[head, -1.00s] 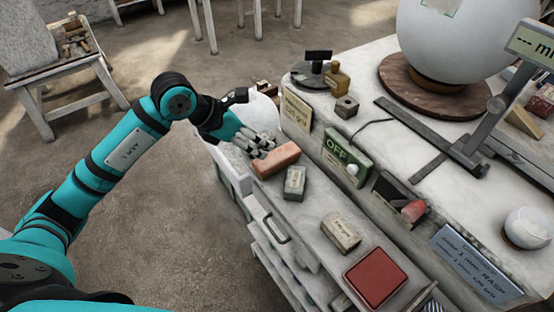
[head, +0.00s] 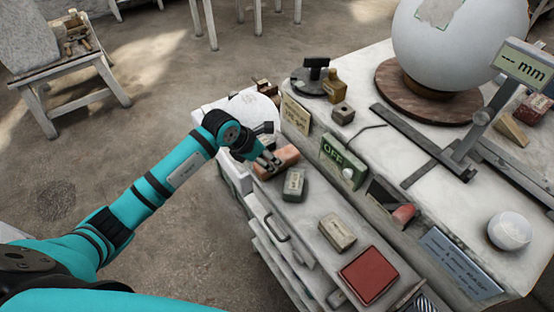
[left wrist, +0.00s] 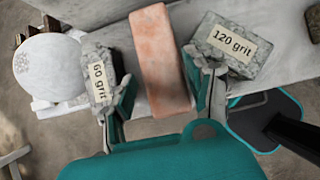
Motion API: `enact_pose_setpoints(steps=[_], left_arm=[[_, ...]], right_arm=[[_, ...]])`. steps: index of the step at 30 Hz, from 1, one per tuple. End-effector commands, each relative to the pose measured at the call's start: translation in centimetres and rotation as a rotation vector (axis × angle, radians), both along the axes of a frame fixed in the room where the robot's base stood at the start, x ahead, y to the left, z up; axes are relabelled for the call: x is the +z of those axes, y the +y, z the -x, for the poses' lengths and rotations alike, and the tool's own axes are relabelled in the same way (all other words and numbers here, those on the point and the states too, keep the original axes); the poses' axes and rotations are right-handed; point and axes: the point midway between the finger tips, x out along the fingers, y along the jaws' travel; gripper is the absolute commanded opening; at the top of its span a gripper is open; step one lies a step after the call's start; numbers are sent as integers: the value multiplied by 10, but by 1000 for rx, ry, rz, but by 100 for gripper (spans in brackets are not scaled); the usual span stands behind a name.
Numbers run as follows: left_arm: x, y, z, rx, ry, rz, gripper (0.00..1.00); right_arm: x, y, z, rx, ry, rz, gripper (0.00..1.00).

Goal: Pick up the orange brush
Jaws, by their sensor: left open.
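In the left wrist view the orange block (left wrist: 160,60) lies lengthwise between the two fingers of my left gripper (left wrist: 163,82). The gripper is open, with one finger on each side of the block. I cannot tell whether either finger touches it. In the head view my left gripper (head: 267,161) hides the block's near-left end. My right gripper is not in view.
A "60 grit" block (left wrist: 97,66) and a "120 grit" block (left wrist: 232,45) flank the orange one closely. A beige block (head: 337,231) and a red square block (head: 369,275) lie further along the ledge. A green OFF box (head: 344,160) stands behind.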

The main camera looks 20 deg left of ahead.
Motion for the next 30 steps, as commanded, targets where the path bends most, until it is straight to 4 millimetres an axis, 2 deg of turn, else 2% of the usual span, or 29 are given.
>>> enact_pose_setpoints(steps=[6, 12, 20, 23, 30], left_arm=[[-16, -14, -14, 1, 5, 4, 54], [-36, -20, -22, -1, 3, 1, 54], [-38, -20, -23, -1, 2, 1, 54], [-38, -20, -23, -1, 1, 0, 43], [-37, -20, -23, -1, 1, 1, 12]], right_arm=[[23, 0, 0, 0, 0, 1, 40], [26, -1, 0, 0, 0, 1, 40], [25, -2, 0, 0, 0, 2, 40], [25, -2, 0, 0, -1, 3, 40], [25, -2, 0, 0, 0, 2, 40]])
